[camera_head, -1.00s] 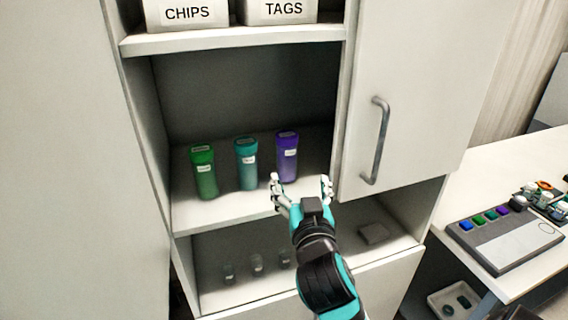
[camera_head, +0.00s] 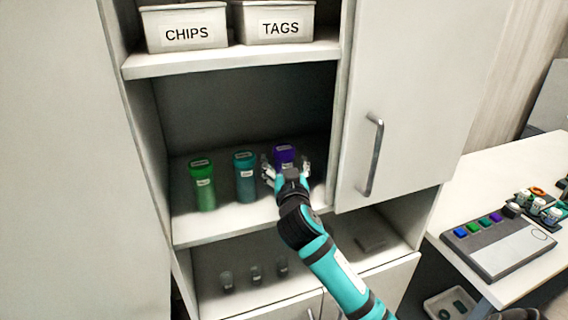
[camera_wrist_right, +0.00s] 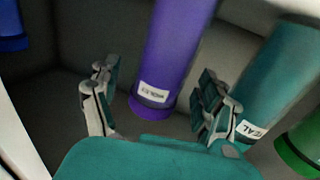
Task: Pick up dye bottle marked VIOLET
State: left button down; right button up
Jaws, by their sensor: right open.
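The violet bottle (camera_head: 285,153) stands on the middle shelf at the right of the row, its lower part hidden behind my right gripper (camera_head: 286,170) in the head view. In the right wrist view the violet bottle (camera_wrist_right: 172,55) shows its white VIOLET label and lies between the two open fingers of my right gripper (camera_wrist_right: 160,105). My left gripper is not in view.
A teal bottle (camera_head: 246,178) stands close to the left of the violet one, and a green bottle (camera_head: 203,186) further left. The cabinet door (camera_head: 400,100) is to the right. Bins marked CHIPS (camera_head: 186,27) and TAGS (camera_head: 278,22) sit above. Small jars (camera_head: 256,274) stand below.

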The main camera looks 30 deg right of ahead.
jog(key=shift+w+d, duration=0.3)
jog(key=shift+w, duration=0.25)
jog(key=c, duration=1.5)
jog(key=shift+o, duration=0.2)
